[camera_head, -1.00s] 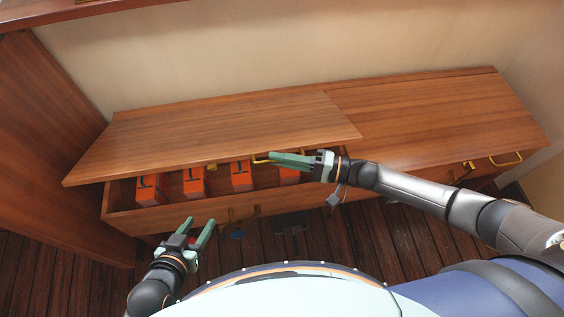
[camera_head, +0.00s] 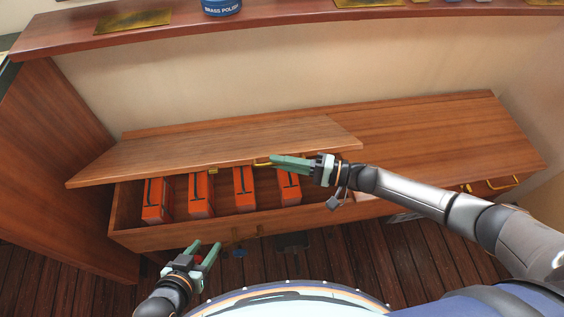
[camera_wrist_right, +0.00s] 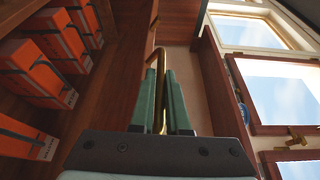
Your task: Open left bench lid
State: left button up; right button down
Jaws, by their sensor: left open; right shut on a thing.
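The left bench lid (camera_head: 215,145) is a wooden panel, tilted up at its front edge so the compartment below shows. My right gripper (camera_head: 275,162) is at the lid's front edge, shut on the brass handle (camera_head: 262,164). In the right wrist view the handle (camera_wrist_right: 157,95) passes between the green fingers of my right gripper (camera_wrist_right: 162,85). My left gripper (camera_head: 207,248) is open and empty, in front of the bench's front panel (camera_head: 185,235), apart from it.
Several orange boxes (camera_head: 244,188) stand inside the open compartment. The right bench lid (camera_head: 430,140) lies closed with a brass handle (camera_head: 503,184). A wooden shelf (camera_head: 280,22) with a blue tin (camera_head: 221,6) runs above. A wooden panel (camera_head: 75,160) stands at the left.

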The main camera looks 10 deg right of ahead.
jog(key=shift+w+r, duration=0.1)
jog(key=c, duration=0.9)
grip_release()
jog(key=shift+d, duration=0.1)
jog(key=v, duration=1.2)
jog(key=shift+d+p, duration=0.25)
jog(key=shift+p, duration=0.05)
